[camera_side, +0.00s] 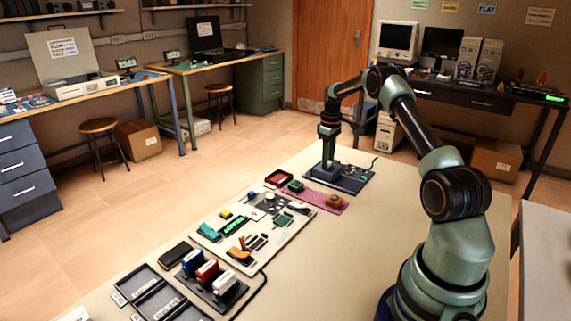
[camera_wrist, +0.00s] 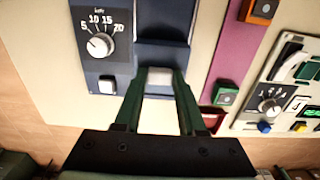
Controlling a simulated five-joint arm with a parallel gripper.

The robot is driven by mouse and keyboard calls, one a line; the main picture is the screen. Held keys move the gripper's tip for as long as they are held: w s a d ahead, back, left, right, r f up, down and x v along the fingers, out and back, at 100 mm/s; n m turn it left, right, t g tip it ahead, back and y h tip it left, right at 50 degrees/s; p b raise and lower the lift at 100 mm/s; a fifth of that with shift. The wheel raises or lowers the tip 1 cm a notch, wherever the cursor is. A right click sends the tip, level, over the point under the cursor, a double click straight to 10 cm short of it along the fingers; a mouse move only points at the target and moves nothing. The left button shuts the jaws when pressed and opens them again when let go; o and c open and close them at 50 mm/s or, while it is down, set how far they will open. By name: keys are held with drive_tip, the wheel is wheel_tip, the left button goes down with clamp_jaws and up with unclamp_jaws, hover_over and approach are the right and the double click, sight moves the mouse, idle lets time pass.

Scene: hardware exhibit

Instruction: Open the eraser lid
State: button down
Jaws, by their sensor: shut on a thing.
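The eraser (camera_side: 352,183) is a dark blue box near the far end of the table. In the wrist view its panel (camera_wrist: 96,68) shows a dial numbered 5 to 20 and a white button. The dark blue eraser lid (camera_wrist: 163,22) lies to the right of the dial, and I cannot tell how far it is open. My gripper (camera_wrist: 161,72) is shut on a pale piece at the lid's near edge; it also shows in the side view (camera_side: 327,166), pointing down at the eraser. The fingers hide part of the edge.
A pale panel (camera_side: 262,240) with several parts and a rack of stamps (camera_side: 207,284) lie nearer. A dark cable (camera_side: 373,163) runs from the eraser. The table's right side is clear.

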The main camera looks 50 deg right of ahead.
drive_tip(key=shift+r, duration=0.1)
drive_tip(key=s, duration=0.7)
drive_tip(key=shift+s, duration=0.2)
drive_tip(key=shift+c, duration=2.4)
unclamp_jaws()
wheel_tip(320, 180, up, 12)
